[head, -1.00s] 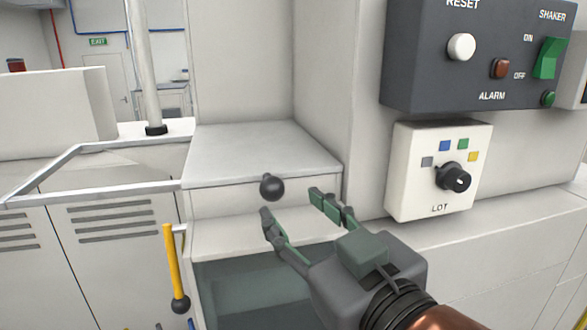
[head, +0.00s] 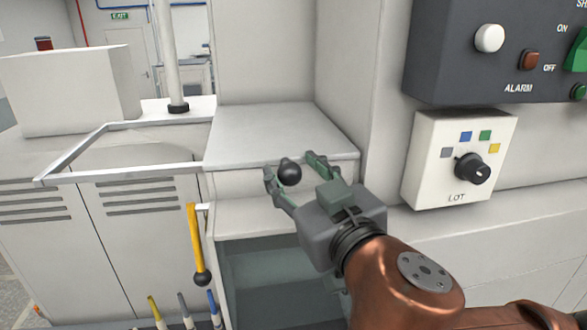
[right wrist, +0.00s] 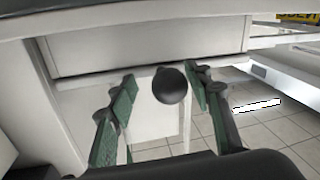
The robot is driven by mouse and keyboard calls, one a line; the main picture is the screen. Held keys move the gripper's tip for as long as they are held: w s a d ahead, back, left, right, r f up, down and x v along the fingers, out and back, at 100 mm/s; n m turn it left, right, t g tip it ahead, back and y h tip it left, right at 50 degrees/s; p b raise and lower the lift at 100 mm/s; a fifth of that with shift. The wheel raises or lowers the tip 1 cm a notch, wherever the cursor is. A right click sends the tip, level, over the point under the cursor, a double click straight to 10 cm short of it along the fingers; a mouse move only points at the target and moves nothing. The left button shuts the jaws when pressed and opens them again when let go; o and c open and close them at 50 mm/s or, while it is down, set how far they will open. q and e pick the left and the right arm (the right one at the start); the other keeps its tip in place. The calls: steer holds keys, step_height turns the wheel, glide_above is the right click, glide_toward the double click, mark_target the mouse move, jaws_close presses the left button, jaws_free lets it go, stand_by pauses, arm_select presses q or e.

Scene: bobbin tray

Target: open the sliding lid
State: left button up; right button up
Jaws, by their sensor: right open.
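The sliding lid (head: 268,130) is a flat light-grey panel on the box at the middle of the head view. A round black knob (head: 290,172) sticks out from its front edge. My right gripper (head: 293,168) is open, with one finger on each side of the knob. In the right wrist view the knob (right wrist: 171,86) sits between the two green-padded fingers (right wrist: 160,95), nearer the right finger; I cannot tell whether they touch it. My left gripper is not in view.
A dark panel (head: 440,75) with buttons and a white LOT dial box (head: 440,150) are on the wall at the right. A yellow lever (head: 195,240) hangs at the left of an open bin (head: 275,285). A metal rail frame (head: 120,176) extends left.

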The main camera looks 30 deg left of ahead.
steer(key=shift+s+a+r, duration=0.15)
steer(key=shift+s, duration=0.4)
steer(key=shift+c, duration=0.4)
steer(key=shift+s+a, duration=0.1)
steer(key=shift+c, duration=0.7)
steer(key=shift+w, duration=0.45)
steer(key=c, duration=0.5)
steer(key=shift+s, duration=0.15)
steer(key=shift+c, duration=0.7)
steer(key=c, duration=0.3)
jaws_close()
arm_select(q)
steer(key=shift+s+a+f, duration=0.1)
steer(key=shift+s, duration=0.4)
arm_select(e)
steer(key=shift+a, duration=0.15)
